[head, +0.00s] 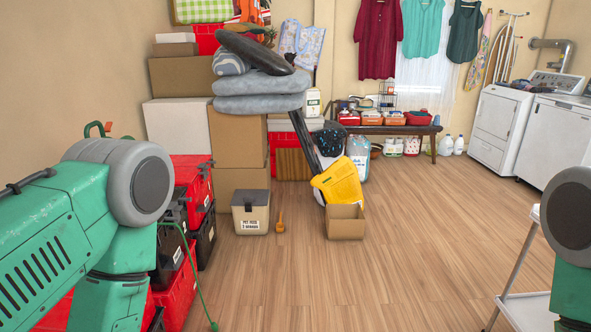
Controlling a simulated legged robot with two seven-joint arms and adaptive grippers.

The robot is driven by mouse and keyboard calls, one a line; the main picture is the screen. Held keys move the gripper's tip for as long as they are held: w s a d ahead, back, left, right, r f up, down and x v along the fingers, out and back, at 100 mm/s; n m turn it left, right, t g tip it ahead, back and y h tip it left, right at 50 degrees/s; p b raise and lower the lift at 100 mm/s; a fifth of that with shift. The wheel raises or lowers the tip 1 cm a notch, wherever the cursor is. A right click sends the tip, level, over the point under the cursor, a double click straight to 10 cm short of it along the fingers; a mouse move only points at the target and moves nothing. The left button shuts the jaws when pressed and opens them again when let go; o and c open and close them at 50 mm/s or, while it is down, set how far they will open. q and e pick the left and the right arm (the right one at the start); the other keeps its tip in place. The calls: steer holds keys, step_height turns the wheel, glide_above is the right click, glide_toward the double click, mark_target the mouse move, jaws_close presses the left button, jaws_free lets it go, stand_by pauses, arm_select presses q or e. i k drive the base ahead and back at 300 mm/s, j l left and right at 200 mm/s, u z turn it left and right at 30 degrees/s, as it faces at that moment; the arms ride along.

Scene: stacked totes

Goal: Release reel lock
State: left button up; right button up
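No reel or reel lock can be made out clearly. A thin green cord (191,262) runs down beside the stacked red and black totes (196,190) at left and ends near the floor. A small green curved piece (97,128) shows above my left arm; I cannot tell what it belongs to. My green and grey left arm fills the left side and hides part of the tote stack. Part of my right arm shows at the right edge. Neither gripper is in view.
Cardboard boxes (238,139) and grey cushions (262,92) are piled behind the totes. A white-topped cart (527,310) is at right. The middle floor is clear.

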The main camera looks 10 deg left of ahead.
mark_target(107, 127)
steer(key=i+u, duration=0.15)
steer(key=i, duration=0.85)
steer(key=i+l+u, duration=0.15)
steer(key=i, duration=0.8)
steer(key=i+u, duration=0.45)
steer(key=i, duration=0.15)
steer(key=i+l+u, duration=0.2)
steer(key=i+u, duration=0.25)
steer(key=i, duration=0.15)
